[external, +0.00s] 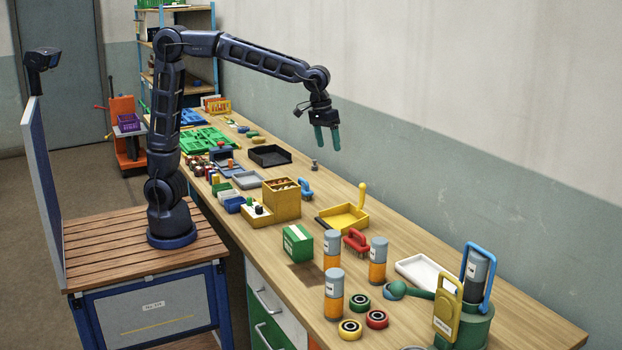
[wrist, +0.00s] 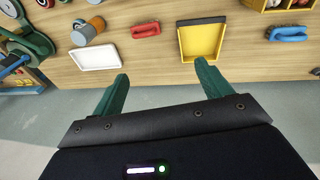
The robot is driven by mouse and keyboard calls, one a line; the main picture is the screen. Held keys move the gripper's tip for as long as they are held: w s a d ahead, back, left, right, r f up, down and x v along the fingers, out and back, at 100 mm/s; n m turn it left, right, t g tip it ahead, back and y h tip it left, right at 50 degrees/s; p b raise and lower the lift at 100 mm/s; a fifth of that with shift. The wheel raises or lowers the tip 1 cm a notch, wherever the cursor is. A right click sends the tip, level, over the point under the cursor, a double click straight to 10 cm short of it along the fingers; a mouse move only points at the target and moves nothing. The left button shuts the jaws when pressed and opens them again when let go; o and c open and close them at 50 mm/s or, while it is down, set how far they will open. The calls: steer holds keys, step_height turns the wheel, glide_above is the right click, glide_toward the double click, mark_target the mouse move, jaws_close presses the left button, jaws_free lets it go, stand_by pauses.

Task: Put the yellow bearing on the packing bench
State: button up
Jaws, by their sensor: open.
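The yellow bearing (external: 350,329), a ring with a dark centre, lies flat near the front edge of the long wooden bench (external: 420,237). A red bearing (external: 377,319) and a green bearing (external: 360,302) lie close to it. I cannot tell from any marking whether this bench is the packing bench. My gripper (external: 328,141) is open and empty, high above the far side of the bench, well away from the bearings. Its two green fingers (wrist: 161,72) are spread in the wrist view. I cannot make out the yellow bearing there.
Several grey-and-orange cans (external: 377,262) stand around the bearings. A white tray (external: 425,273), a red brush (external: 356,241) and a yellow dustpan (external: 342,219) lie behind. The wall (external: 450,165) runs along the bench's back.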

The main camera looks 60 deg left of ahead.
steer(key=s+a+r+t, duration=0.1)
steer(key=s+a, duration=0.3)
steer(key=a, duration=0.7)
steer(key=s+a+r, duration=0.2)
steer(key=s+a, duration=0.2)
steer(key=a, duration=0.8)
steer(key=s+a+f+t, duration=0.1)
steer(key=s+a+f, duration=0.2)
steer(key=s+a, duration=0.4)
steer(key=s+a+f+m+t+y, duration=0.1)
steer(key=s+a+f, duration=0.3)
steer(key=s+a, duration=0.4)
steer(key=shift+s+f+y, duration=0.15)
steer(key=shift+s+y, duration=0.15)
steer(key=shift+s, duration=0.15)
